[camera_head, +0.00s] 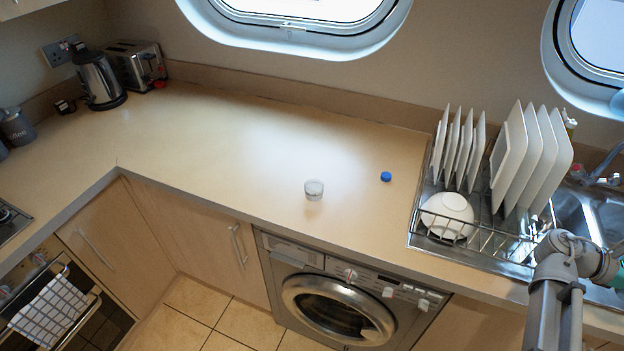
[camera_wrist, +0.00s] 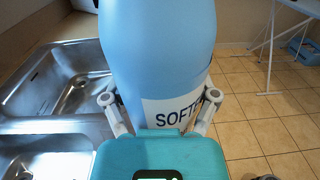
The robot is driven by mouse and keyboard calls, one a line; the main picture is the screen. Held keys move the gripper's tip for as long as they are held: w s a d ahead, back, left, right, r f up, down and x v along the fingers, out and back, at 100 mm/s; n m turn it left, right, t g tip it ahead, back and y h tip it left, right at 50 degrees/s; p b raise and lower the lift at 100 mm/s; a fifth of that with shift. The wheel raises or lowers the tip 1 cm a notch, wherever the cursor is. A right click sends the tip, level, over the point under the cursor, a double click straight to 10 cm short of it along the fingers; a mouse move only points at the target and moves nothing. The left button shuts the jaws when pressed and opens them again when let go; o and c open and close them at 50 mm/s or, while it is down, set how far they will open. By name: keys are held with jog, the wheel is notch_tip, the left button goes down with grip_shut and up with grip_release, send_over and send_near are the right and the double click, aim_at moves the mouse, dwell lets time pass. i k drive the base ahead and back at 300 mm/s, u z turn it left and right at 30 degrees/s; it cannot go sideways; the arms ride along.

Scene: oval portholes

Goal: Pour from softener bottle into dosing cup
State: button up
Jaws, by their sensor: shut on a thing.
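The softener bottle (camera_wrist: 155,55) is light blue with a white label, of which the letters "SOFT" show. In the wrist view my gripper (camera_wrist: 158,112) is shut on it, one finger on each side. The bottle's top and base are outside this view. The dosing cup (camera_head: 314,189) is small and clear and stands upright on the counter (camera_head: 230,150), above the washing machine, in the head view. A blue cap (camera_head: 386,176) lies on the counter to the right of the cup.
A dish rack with upright plates (camera_head: 516,150) and a white bowl (camera_head: 447,215) stands right of the cap. The sink (camera_wrist: 62,85) is left of the bottle in the wrist view. A kettle (camera_head: 98,80) and toaster (camera_head: 137,66) stand far left. The counter around the cup is clear.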

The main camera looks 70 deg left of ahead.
aim_at(313, 188)
jog(key=u, duration=0.05)
jog(key=k, duration=0.95)
